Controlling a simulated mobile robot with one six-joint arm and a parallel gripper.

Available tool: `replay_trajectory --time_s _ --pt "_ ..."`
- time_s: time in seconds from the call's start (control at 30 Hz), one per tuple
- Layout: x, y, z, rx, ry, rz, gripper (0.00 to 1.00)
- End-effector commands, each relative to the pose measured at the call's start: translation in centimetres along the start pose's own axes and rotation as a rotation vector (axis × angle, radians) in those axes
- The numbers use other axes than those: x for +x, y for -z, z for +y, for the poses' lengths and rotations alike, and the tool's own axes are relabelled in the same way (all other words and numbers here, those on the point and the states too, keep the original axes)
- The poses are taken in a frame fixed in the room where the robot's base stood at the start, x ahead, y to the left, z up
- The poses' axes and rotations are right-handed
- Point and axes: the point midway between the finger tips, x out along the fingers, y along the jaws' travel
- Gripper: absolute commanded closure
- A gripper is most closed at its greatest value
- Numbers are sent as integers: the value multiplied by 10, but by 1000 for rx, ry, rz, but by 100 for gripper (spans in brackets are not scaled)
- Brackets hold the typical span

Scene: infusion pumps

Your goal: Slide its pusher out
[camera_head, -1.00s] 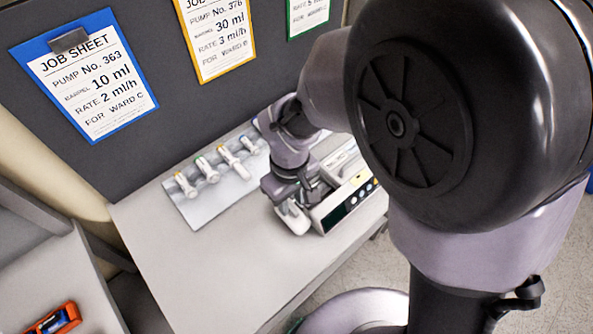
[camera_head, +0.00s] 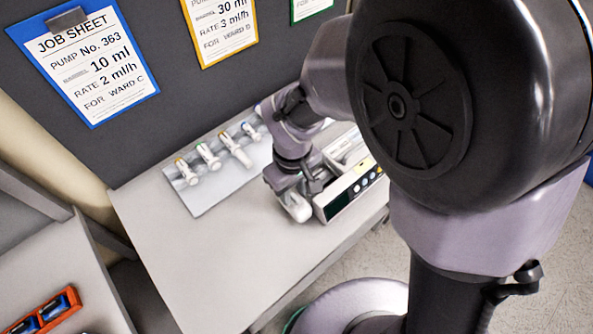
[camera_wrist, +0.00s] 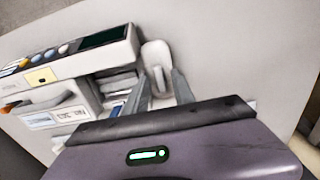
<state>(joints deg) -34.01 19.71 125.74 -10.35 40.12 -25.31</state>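The white and grey infusion pump (camera_head: 349,196) stands near the right edge of the table, its screen and buttons facing front. In the wrist view the pump (camera_wrist: 90,60) is at the left, and its pusher (camera_wrist: 156,54), a white rounded piece on a narrow stem, stands out beyond its end. The pusher (camera_head: 299,209) also shows below my gripper in the head view. My gripper (camera_wrist: 160,75) points at the pusher, with one finger on each side of it near the head. Whether the fingers touch it is not clear.
A light tray (camera_head: 205,201) with several syringes with coloured ends lies behind and left on the table. A red-orange holder (camera_head: 45,312) is on a lower-left surface. The dark board (camera_head: 160,100) carries job sheets. The table's front left (camera_head: 195,270) is clear.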

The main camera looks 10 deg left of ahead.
Motion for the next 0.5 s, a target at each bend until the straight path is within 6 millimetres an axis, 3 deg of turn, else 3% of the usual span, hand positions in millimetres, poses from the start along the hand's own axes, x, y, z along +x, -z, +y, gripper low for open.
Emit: replay_trajectory --time_s 0.1,0.23,0.5 --pt "0 0 0 0 0 0 73" --pt "0 0 0 0 0 0 99" --pt "0 0 -5 -1 0 0 100"
